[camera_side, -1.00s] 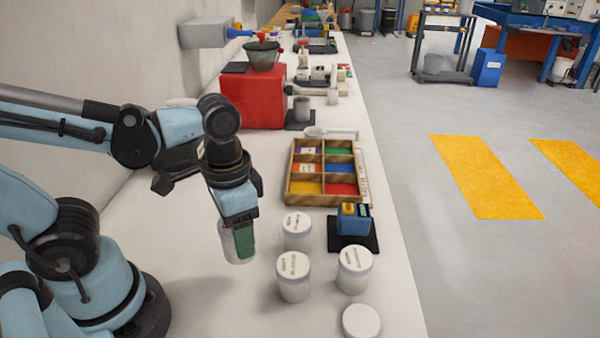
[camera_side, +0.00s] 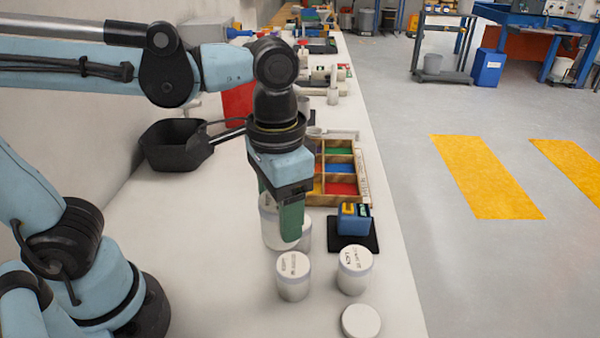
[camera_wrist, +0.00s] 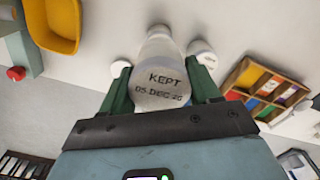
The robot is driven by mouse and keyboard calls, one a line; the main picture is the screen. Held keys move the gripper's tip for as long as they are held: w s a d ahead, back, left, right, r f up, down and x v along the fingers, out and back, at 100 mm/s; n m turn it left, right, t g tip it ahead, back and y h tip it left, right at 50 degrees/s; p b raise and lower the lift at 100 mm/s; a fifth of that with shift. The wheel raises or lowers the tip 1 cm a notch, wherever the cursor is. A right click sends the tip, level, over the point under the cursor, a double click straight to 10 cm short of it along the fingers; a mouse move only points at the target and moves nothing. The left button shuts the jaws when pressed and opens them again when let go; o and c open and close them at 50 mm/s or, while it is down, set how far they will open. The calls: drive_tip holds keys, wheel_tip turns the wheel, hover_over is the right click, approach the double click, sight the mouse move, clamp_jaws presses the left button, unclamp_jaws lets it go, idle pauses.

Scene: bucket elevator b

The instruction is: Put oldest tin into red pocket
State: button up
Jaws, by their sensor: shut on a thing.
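My gripper (camera_side: 278,218) is shut on a white tin (camera_side: 267,232), held between its green fingers. In the wrist view the held tin (camera_wrist: 160,85) shows dark writing that reads "KEPT" with a date, roughly "05.DEC" and an unclear year. Another white tin (camera_side: 305,236) is partly hidden behind the gripper. Two more lidded white tins stand nearer the camera, one left (camera_side: 293,277) and one right (camera_side: 354,271); their lid writing is too small to read. The red pocket (camera_side: 341,189) is in the wooden divided tray (camera_side: 366,186), beyond and right of my gripper. My arm hides the tray's left side.
A blue block (camera_side: 352,220) with yellow on it sits on a black pad right of the gripper. A round white lid-like disc (camera_side: 361,321) lies near the front. A red box (camera_side: 238,104) is partly hidden by my arm.

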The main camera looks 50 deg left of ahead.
drive_tip(key=w+a+f, duration=0.2)
drive_tip(key=w, duration=1.9)
drive_tip(key=shift+m, duration=0.4)
drive_tip(key=w+a+f, duration=0.2)
drive_tip(key=a, duration=0.1)
drive_tip(key=w+a+f, duration=0.2)
drive_tip(key=a, duration=0.1)
drive_tip(key=w+a+f, duration=0.2)
drive_tip(key=a+f, duration=0.1)
drive_tip(key=shift+a, duration=0.15)
drive_tip(key=shift+f, duration=2)
drive_tip(key=shift+f, duration=0.15)
drive_tip(key=o, duration=1.2)
drive_tip(key=shift+c, duration=0.2)
